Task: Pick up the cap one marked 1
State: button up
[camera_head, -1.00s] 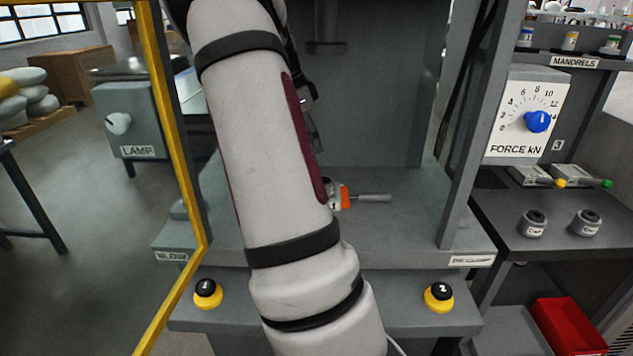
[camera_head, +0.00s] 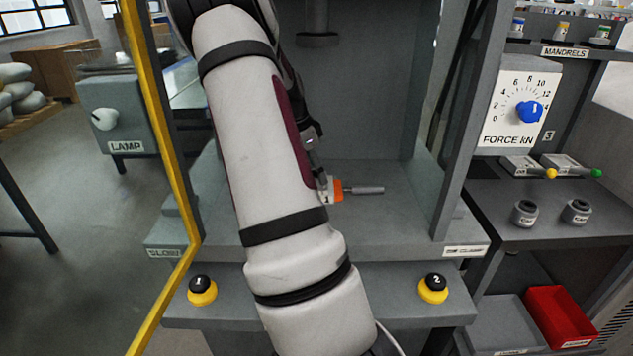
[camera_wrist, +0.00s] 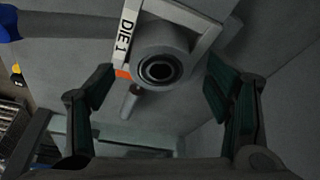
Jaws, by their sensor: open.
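Two small dark grey round pieces with pale labels, the left one (camera_head: 525,213) and the right one (camera_head: 576,211), stand on the right-hand bench; their markings are too small to read, so I cannot tell which is the cap marked 1. My gripper (camera_wrist: 160,105) is open in the wrist view, its two dark green fingers apart and empty. A grey round piece with a dark bore (camera_wrist: 160,68) lies ahead, between and beyond the fingertips, beside a "DIE 1" label (camera_wrist: 127,28). In the head view my arm hides my gripper.
The press bed (camera_head: 385,215) holds an orange block (camera_head: 337,190) with a grey rod (camera_head: 364,190). A press ram (camera_head: 317,39) hangs above. Buttons 1 (camera_head: 202,290) and 2 (camera_head: 433,288) sit in front. A yellow frame bar (camera_head: 176,170) stands left. A red bin (camera_head: 560,318) is lower right.

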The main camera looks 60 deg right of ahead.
jog(key=shift+x, duration=0.85)
jog(key=shift+c, duration=0.6)
jog(key=c, duration=1.5)
